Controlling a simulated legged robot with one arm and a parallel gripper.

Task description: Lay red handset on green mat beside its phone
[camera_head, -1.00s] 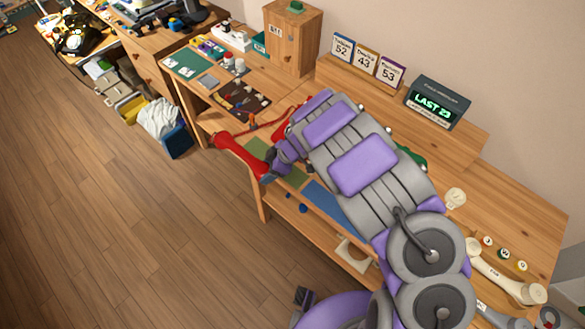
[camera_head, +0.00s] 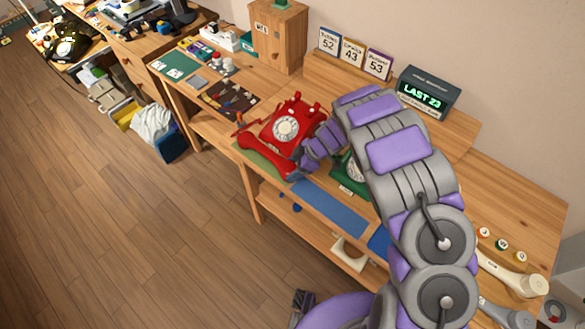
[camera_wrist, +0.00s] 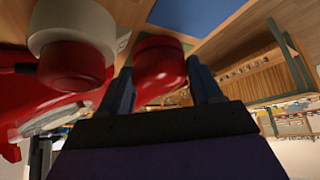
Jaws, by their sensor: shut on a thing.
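The red handset (camera_head: 265,155) is over the green mat (camera_head: 254,163), in front of the red phone (camera_head: 291,123) in the head view. Its length runs along the desk's front edge; whether it touches the mat I cannot tell. My gripper (camera_head: 294,170) is shut on the handset near its right end. In the wrist view the red handset (camera_wrist: 158,62) shows between the two dark fingers. The phone's white dial faces up, and its cradle shows no handset. Part of the mat is hidden under the handset.
A green phone (camera_head: 347,178) stands to the right, partly behind my arm. A blue mat (camera_head: 330,207) lies along the front edge. A dark tool mat (camera_head: 229,100) lies to the left. A lit display box (camera_head: 425,92) stands at the back. An open shelf is below.

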